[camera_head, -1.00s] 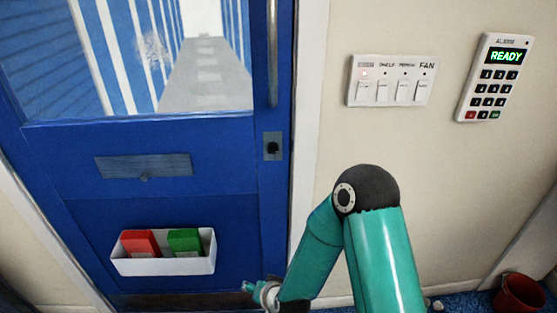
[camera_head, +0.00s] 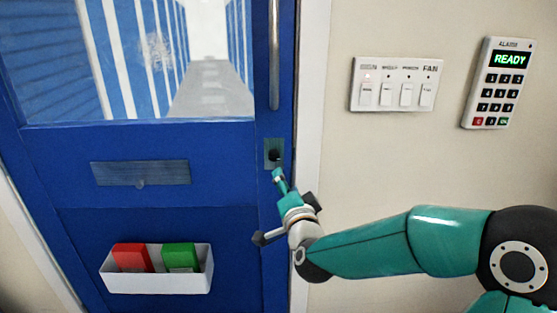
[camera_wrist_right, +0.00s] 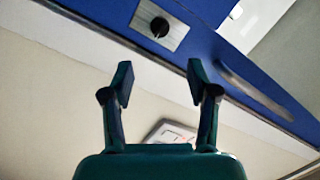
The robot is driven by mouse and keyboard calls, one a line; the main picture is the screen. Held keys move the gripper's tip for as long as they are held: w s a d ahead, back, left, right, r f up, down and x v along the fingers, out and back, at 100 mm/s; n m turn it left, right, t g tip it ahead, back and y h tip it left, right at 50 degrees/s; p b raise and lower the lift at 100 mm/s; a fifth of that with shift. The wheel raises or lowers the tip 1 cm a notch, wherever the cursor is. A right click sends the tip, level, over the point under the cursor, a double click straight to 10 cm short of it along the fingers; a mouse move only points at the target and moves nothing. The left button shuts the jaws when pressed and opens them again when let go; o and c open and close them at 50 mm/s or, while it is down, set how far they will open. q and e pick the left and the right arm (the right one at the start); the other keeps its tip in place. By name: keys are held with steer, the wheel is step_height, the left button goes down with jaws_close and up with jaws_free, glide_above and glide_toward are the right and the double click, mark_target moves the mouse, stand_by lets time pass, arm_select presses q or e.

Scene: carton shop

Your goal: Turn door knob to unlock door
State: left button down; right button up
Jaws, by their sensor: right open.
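The blue door (camera_head: 60,165) fills the left of the head view and has a window in its upper part. The door knob (camera_head: 273,155) is a small black knob on a grey metal plate near the door's right edge, below the long handle. My right gripper (camera_head: 277,172) is just below the knob in the head view and partly overlaps the plate. In the right wrist view the knob (camera_wrist_right: 160,27) lies ahead of the fingers. My right gripper (camera_wrist_right: 158,82) is open there, with nothing between its fingers. My left gripper is not in view.
A vertical metal handle (camera_head: 274,60) stands above the knob. A white tray (camera_head: 155,283) with red and green boxes hangs low on the door. A switch panel (camera_head: 398,84) and an alarm keypad (camera_head: 497,83) are on the wall to the right.

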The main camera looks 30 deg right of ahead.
mark_target(277, 159)
steer(key=p+x, duration=0.2)
steer(key=x, duration=1)
steer(key=shift+w+d, duration=0.15)
steer(key=shift+w, duration=0.05)
jaws_close()
steer(key=shift+d, duration=0.15)
